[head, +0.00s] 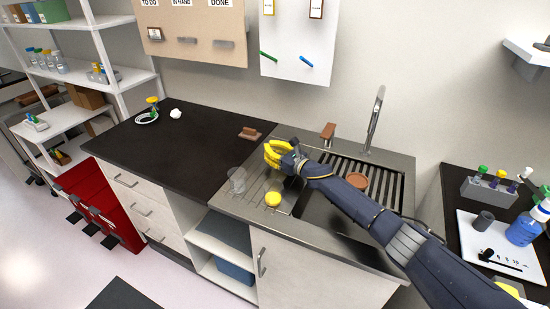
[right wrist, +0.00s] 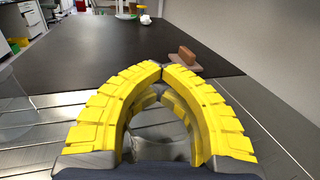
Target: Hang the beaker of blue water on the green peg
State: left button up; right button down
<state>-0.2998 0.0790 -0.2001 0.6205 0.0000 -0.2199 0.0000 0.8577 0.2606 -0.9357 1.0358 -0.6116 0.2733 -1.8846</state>
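A clear beaker (head: 237,180) stands on the wire rack at the left side of the sink unit; I cannot make out any blue water in it. The green peg (head: 268,57) sticks out of the white board on the back wall, left of a blue peg (head: 306,61). My left gripper is not in view.
A round yellow object (head: 272,199) lies on the rack beside the beaker. A brown block (head: 250,133) sits on the black counter (head: 190,150), which is mostly clear. A reddish-brown dish (head: 357,180) is on the slatted drainer. A tap (head: 375,118) rises behind.

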jog(key=shift+s+d+f, duration=0.1)
jog(key=shift+f, duration=0.25)
notch_tip(320, 180, up, 20)
jog(key=shift+r, duration=0.15)
dwell(0.3)
dwell(0.9)
